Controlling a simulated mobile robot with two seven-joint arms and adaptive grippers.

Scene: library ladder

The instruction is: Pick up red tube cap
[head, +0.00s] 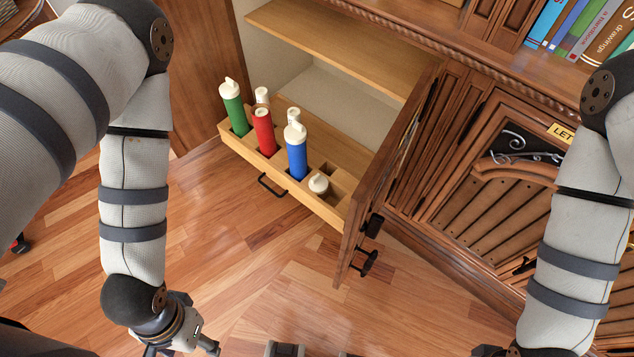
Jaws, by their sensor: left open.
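The red tube (264,134) stands upright in a wooden rack drawer (283,180) pulled out of the cabinet. A white cap-like piece (262,95) shows just behind its top; I cannot tell whether it sits on the red tube. Another white cap (318,184) sits low in a front slot right of the blue tube (296,158); I cannot tell which tube it belongs to. My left gripper (181,349) is open and low at the bottom edge, well below and left of the drawer, its fingertips partly cut off. My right gripper (490,351) barely shows at the bottom edge.
A green tube (234,114) with a white cap stands left of the red one. An open cabinet door (385,170) stands close to the drawer's right end. Black handles (272,185) stick out from drawer and door. Books (580,28) fill the upper right. The floor before the drawer is clear.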

